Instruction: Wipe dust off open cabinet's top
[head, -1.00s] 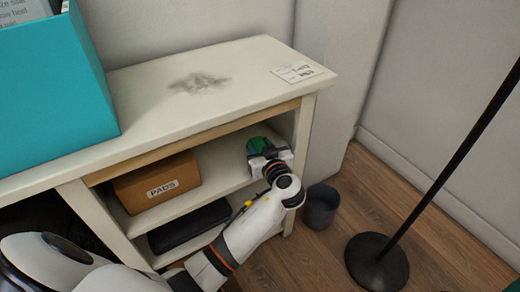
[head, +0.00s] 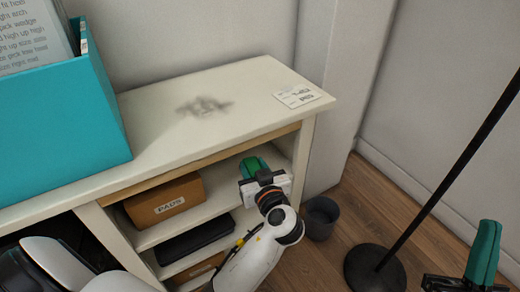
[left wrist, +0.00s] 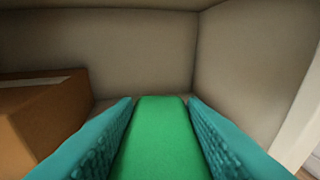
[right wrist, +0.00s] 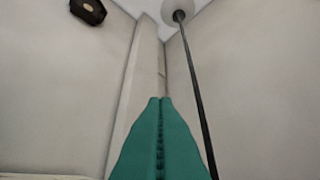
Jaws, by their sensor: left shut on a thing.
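The open cabinet's white top (head: 150,108) carries a grey dust smudge (head: 204,106) near its middle. My left gripper (head: 253,165) is inside the upper right of the cabinet, below the top. It is shut on a green block (left wrist: 160,140), which shows between its teal fingers in the left wrist view; I cannot tell what the block is made of. My right gripper (head: 487,248) is at the right edge of the head view, away from the cabinet. Its teal fingers (right wrist: 160,140) are together with nothing between them.
A teal box (head: 65,130) with papers stands on the top at left, and a white card (head: 303,95) lies at right. A PADS box (head: 165,200) stands on the shelf beside my left gripper. A grey bin (head: 319,222) and black pole stand (head: 377,270) are on the floor.

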